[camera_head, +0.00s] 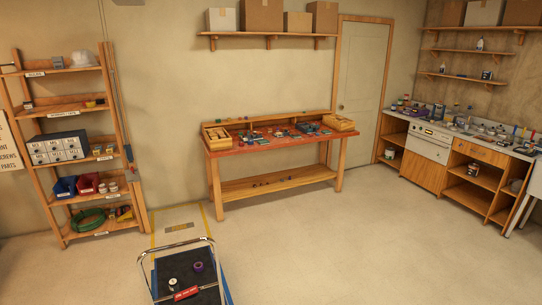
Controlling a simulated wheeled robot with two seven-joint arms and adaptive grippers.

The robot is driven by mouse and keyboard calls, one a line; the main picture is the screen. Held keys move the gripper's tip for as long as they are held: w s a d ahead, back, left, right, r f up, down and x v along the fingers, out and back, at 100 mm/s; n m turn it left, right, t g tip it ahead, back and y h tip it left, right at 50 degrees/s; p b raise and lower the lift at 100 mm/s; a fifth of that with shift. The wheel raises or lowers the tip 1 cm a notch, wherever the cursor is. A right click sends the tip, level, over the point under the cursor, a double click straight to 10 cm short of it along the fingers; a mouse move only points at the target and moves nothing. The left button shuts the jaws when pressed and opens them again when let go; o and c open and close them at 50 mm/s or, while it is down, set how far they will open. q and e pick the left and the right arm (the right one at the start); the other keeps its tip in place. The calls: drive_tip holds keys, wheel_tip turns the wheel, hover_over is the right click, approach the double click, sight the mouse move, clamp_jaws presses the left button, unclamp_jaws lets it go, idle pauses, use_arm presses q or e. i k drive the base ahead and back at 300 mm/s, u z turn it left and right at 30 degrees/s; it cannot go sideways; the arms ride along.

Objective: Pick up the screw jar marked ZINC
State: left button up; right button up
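No jar with a readable ZINC mark shows at this distance. Two small pale jar-like things (108,187) stand on a lower shelf of the wooden rack (135,190) at the left, beside a red bin (87,184) and a blue bin (65,187). Their marks are too small to read. Many small items lie on the red-topped workbench (240,149) in the middle, and I cannot tell whether a jar is among them. Neither of my grippers is in view.
A trolley (209,292) with a black top stands in the near foreground, bearing a white round thing (173,284) and a purple one (198,267). A counter (437,125) with shelves runs along the right. The floor (340,240) between is clear.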

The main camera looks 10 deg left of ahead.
sight(174, 286)
drive_tip(key=u, duration=0.45)
drive_tip(key=i, duration=2.05)
drive_tip(key=u, duration=0.8)
